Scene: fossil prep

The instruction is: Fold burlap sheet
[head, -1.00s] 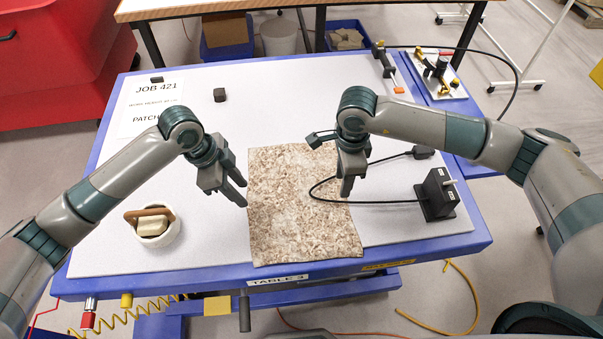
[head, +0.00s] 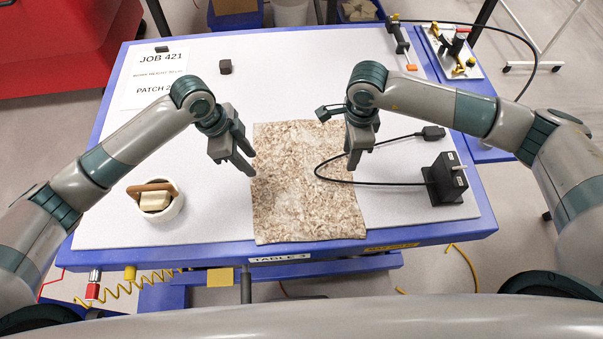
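The burlap sheet (head: 300,200) is a mottled brown and cream rectangle. It lies flat near the front middle of the white-topped table (head: 220,215), its near edge close to the table's front edge. My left gripper (head: 250,170) is just off the sheet's left edge, pointing down, with its fingers apart and nothing between them. My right gripper (head: 353,165) is above the sheet's right edge, pointing down. Its fingers are seen almost edge-on, so the gap between them is unclear. I see no cloth lifted by either gripper.
A black box (head: 444,180) stands to the right, its cable (head: 385,184) looping over the sheet's right part. A white bowl with a wooden-handled brush (head: 155,199) stands left. A small dark block (head: 225,67) and a paper sign (head: 157,80) lie toward the back.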

